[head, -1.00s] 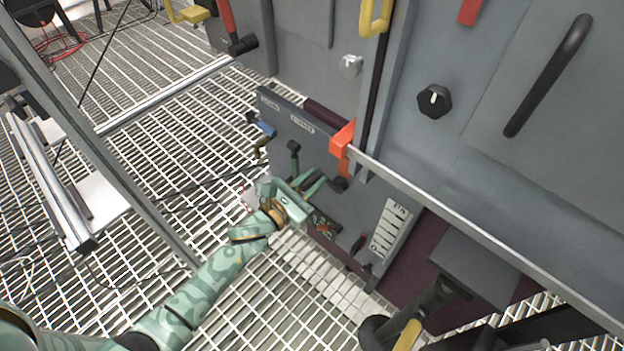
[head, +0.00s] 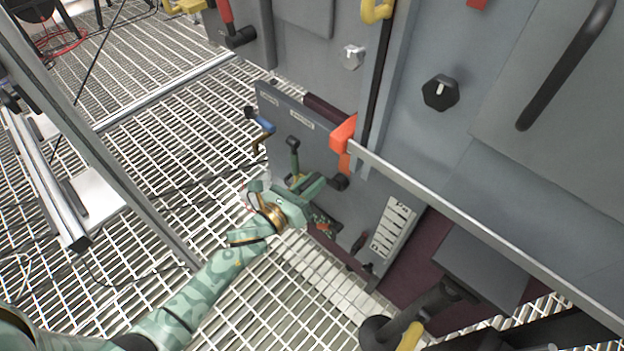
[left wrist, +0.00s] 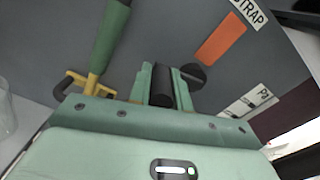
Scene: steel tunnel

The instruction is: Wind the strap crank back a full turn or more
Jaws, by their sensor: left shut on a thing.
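My left gripper (head: 325,183) is at the low grey panel (head: 275,112), its arm reaching in from the lower left. In the left wrist view, the two green fingers of this gripper (left wrist: 162,86) are shut on a black cylindrical crank grip (left wrist: 162,90). A dark round part (left wrist: 193,73) shows just right of the fingers. The crank's arm is mostly hidden by the gripper. A STRAP label (left wrist: 250,12) and an orange strip (left wrist: 221,39) are on the panel above. My right gripper is not in view.
A green lever with a black knob (head: 293,143) and a blue handle (head: 264,125) stand close beside the gripper. A red-orange bracket (head: 343,133) and a long metal rail (head: 450,217) lie just above and right. Open grating floor (head: 190,150) lies left.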

